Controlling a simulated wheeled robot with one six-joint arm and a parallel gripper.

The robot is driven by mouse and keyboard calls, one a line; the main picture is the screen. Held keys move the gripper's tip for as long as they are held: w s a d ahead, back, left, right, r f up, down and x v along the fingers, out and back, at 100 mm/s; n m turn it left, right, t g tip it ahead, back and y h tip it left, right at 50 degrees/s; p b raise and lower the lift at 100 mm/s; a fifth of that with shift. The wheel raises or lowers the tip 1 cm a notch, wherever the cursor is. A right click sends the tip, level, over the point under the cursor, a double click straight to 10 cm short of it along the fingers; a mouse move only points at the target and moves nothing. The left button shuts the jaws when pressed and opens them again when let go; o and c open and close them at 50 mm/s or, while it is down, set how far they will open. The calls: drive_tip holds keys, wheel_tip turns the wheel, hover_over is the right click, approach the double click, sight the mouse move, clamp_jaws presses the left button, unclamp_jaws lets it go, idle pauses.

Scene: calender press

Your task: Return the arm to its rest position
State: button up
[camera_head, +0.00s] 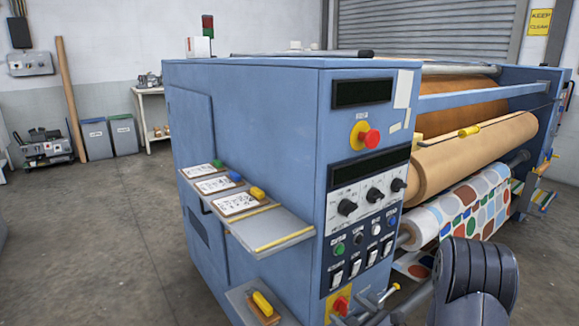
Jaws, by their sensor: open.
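My arm shows only in part, at the bottom right of the head view. A thick dark grey, ribbed link of my arm (474,282) stands in front of the lower right of the press. I cannot make out my gripper or its fingers. The blue calender press (265,125) fills the middle and right. Its front panel carries two dark displays, a red stop button on a yellow base (370,138), black knobs and several switches.
A side shelf (272,232) holds cards and coloured blocks; a lower shelf (245,300) holds a yellow-handled tool. A brown roll (475,155) and patterned fabric (470,205) are on the right. Bins (97,140) stand at the back left. The left floor (90,240) is largely clear.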

drive_tip(key=shift+m+p, duration=0.85)
drive_tip(key=shift+m, duration=0.05)
drive_tip(key=shift+r, duration=0.1)
